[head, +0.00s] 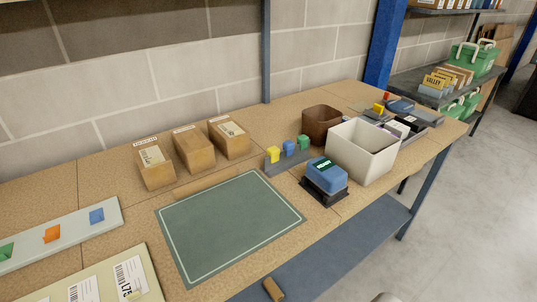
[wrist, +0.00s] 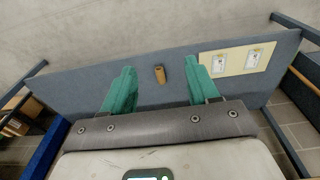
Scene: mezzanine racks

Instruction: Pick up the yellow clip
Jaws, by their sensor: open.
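Two yellow pieces show in the head view, and I cannot tell for sure which is the clip. One yellow piece (head: 273,155) stands on a small grey rack beside a blue piece (head: 289,147) and a green piece (head: 303,142). Another small yellow piece (head: 379,108) is farther back, near the grey trays. My gripper (wrist: 158,68) shows in the wrist view with its two green fingers spread apart and nothing held. It is out of sight in the head view. No yellow piece shows between the fingers.
A white bin (head: 362,150), brown bin (head: 321,124) and blue box (head: 326,177) stand near the rack. Three cardboard boxes (head: 194,150) stand at the back. The green mat (head: 230,222) is clear. A tan cylinder (wrist: 160,74) lies on a blue-grey surface below my fingers.

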